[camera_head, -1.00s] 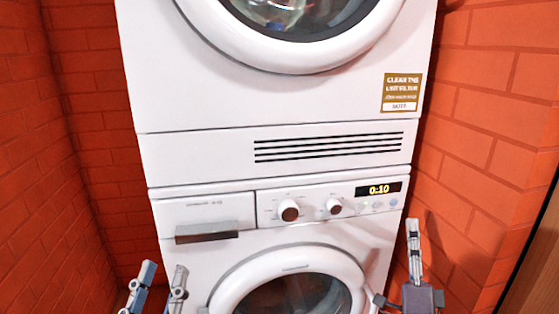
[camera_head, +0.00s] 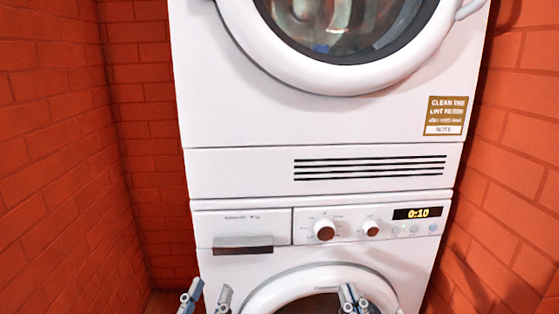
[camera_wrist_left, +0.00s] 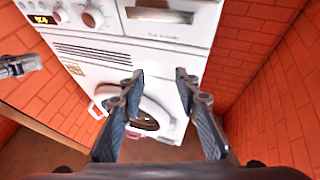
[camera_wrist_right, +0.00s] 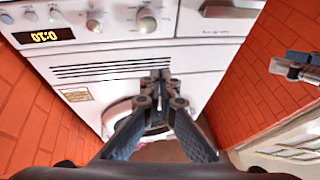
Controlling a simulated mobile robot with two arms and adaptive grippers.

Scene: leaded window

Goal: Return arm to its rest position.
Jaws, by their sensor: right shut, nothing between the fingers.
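My left gripper (camera_head: 206,296) is at the bottom of the head view, in front of the washer's left side. Its two fingers stand apart with nothing between them, as the left wrist view (camera_wrist_left: 159,79) also shows. My right gripper (camera_head: 354,297) is at the bottom of the head view, in front of the lower round door. Its fingers are together and empty; this also shows in the right wrist view (camera_wrist_right: 160,80). The right gripper also shows at the left edge of the left wrist view. My forearms are mostly hidden below the head view.
A white washer (camera_head: 270,268) with a drawer handle, knobs and a display reading 0:10 stands below a white dryer (camera_head: 235,110). Its lower round door (camera_head: 300,282) looks closed. Red brick walls (camera_head: 50,150) enclose both sides. Some room shows between the machines and the left wall.

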